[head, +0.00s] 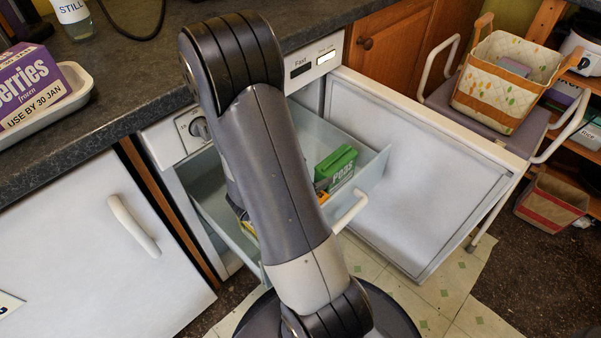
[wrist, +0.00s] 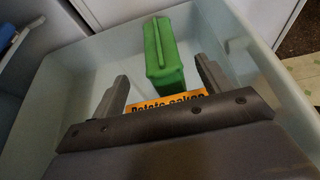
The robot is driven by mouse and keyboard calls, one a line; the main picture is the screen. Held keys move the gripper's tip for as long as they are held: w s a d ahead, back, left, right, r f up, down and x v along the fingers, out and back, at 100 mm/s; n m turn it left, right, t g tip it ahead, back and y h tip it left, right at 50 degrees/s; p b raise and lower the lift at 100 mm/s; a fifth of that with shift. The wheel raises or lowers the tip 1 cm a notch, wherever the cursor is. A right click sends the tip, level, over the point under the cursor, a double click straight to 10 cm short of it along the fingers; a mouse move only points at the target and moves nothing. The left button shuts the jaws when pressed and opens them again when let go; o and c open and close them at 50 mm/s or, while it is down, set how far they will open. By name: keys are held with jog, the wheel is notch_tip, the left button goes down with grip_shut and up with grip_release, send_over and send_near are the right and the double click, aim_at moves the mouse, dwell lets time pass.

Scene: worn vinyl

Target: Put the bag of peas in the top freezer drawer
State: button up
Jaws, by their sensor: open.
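The green bag of peas (head: 336,168) lies inside the pulled-out top freezer drawer (head: 374,172), near its right side in the head view. In the wrist view the bag of peas (wrist: 163,52) stands in the drawer (wrist: 92,47), just beyond my gripper (wrist: 163,82). The gripper's two fingers are spread apart with nothing between them, and the bag is clear of both tips. An orange packet (wrist: 170,105) with potato cake lettering lies below the fingers.
The freezer door (head: 400,170) stands open to the right. A fabric basket (head: 502,85) sits on a step stool beyond it. A purple berries box (head: 30,88) lies in a white tray (head: 75,95) on the worktop (head: 140,75). A bottle (head: 72,15) stands behind.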

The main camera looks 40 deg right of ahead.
jog(key=shift+p+v, duration=0.4)
jog(key=shift+v, duration=1.7)
